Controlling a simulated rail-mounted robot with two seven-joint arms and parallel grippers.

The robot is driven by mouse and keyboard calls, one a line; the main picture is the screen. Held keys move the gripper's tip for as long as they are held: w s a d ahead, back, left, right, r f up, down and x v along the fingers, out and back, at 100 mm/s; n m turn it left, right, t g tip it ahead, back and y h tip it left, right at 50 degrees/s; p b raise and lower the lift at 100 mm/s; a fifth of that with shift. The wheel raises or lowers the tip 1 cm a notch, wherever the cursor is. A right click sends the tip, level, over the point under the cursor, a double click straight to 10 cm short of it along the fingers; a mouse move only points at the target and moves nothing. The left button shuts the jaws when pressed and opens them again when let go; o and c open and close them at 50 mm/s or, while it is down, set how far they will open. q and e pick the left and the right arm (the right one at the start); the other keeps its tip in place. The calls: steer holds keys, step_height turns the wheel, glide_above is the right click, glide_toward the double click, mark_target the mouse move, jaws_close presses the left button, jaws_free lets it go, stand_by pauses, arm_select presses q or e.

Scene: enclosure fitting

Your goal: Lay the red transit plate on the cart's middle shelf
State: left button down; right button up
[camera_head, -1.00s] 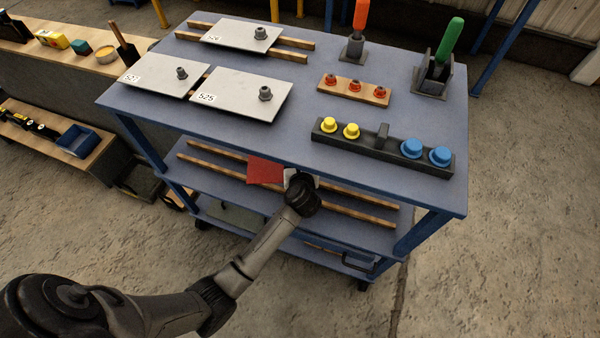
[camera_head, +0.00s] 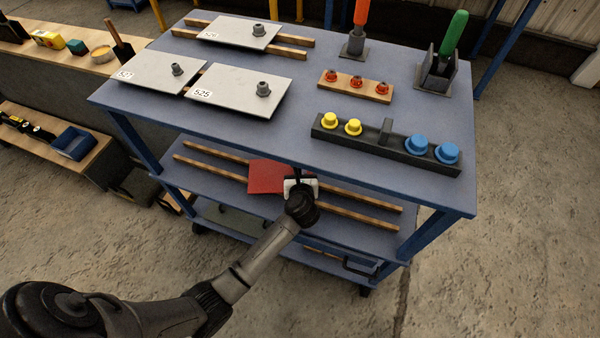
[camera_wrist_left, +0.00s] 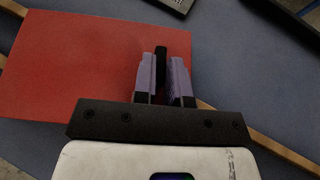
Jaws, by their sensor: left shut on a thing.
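The red transit plate (camera_head: 267,178) is at the cart's middle shelf (camera_head: 230,184), partly under the top's front edge, across the wooden rails. I cannot tell if it rests on them or is just above. My left gripper (camera_head: 299,181) is at the plate's right end. In the left wrist view the red plate (camera_wrist_left: 75,70) fills the upper left, and my left gripper (camera_wrist_left: 163,62) is shut on its dark upright grip (camera_wrist_left: 161,60). My right gripper is not in view.
The cart's top (camera_head: 300,140) overhangs the middle shelf. It carries grey plates (camera_head: 236,92), a dark rack with yellow and blue knobs (camera_head: 372,143), a wooden block with red knobs (camera_head: 355,87), and green (camera_head: 454,32) and orange handles.

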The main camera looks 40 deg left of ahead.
arm_select(q)
steer(key=shift+f, duration=0.2)
steer(key=c, duration=1.2)
jaws_free()
steer(key=shift+o, duration=0.2)
steer(key=shift+r, duration=0.1)
